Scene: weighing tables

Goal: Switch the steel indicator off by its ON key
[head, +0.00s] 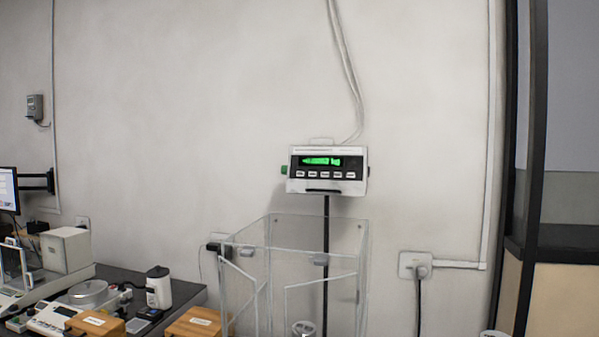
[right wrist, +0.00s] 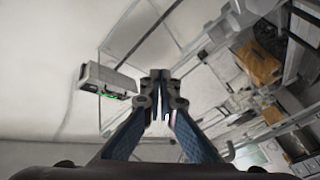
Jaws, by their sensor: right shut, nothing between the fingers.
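The steel indicator (head: 298,184) is mounted on a dark post against the wall in the head view. Its display (head: 321,161) is lit green, and a row of several small white keys (head: 325,174) runs below it. The key labels are too small to read. In the right wrist view the indicator (right wrist: 108,76) shows tilted, left of my right gripper (right wrist: 160,80), with green glowing on its face. The right gripper is shut and empty, apart from the indicator. Neither gripper shows in the head view.
A clear draft shield (head: 243,262) stands in front of the post below the indicator. A dark bench at the left holds wooden boxes (head: 95,325), a white bottle (head: 159,288) and scales. A wall socket (head: 414,265) is at the right. The wall around the indicator is clear.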

